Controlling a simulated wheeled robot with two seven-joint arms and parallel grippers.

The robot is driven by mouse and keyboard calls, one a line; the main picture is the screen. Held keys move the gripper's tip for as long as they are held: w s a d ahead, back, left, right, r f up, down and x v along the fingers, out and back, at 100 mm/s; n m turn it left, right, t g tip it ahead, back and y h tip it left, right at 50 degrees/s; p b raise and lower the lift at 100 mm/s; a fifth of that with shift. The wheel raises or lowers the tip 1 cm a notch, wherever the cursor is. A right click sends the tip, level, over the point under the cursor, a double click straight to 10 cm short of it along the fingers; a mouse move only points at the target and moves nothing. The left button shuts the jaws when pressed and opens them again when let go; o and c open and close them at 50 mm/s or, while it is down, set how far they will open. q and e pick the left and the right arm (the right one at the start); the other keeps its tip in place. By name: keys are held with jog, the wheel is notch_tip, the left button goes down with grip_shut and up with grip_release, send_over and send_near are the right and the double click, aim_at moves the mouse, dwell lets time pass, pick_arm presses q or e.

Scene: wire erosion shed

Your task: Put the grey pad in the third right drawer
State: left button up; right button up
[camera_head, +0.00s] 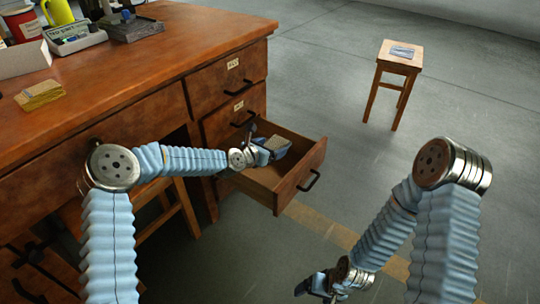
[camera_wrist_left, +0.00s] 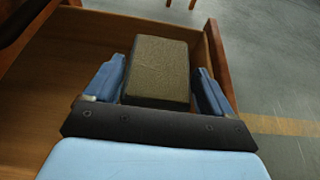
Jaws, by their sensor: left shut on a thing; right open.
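The grey pad (camera_head: 276,142), a thick brownish-grey block, is between the fingers of my left gripper (camera_head: 264,148). In the left wrist view, the pad (camera_wrist_left: 158,68) stands between the two blue fingers, which are shut on it. The third right drawer (camera_head: 303,178) of the wooden desk is pulled open. The pad is over or inside its opening; I cannot tell whether it touches the drawer floor (camera_wrist_left: 60,65). My right gripper (camera_head: 318,285) is open and empty, low at the bottom of the head view, apart from the desk.
Two labelled drawers (camera_head: 228,80) above the open one are shut. The desk top (camera_head: 130,80) holds a yellow stack (camera_head: 40,95), a white box (camera_head: 22,60) and several other items at the back. A small stool (camera_head: 398,57) stands farther off. The floor right of the drawer is clear.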

pick_arm(q)
jog(key=f, duration=0.3)
jog(key=shift+w+d+f, duration=0.1)
jog(key=shift+w+f, duration=0.1)
jog(key=shift+f, duration=0.05)
jog(key=shift+f+b, duration=0.55)
jog(key=shift+b, duration=0.35)
jog(key=o, duration=1.1)
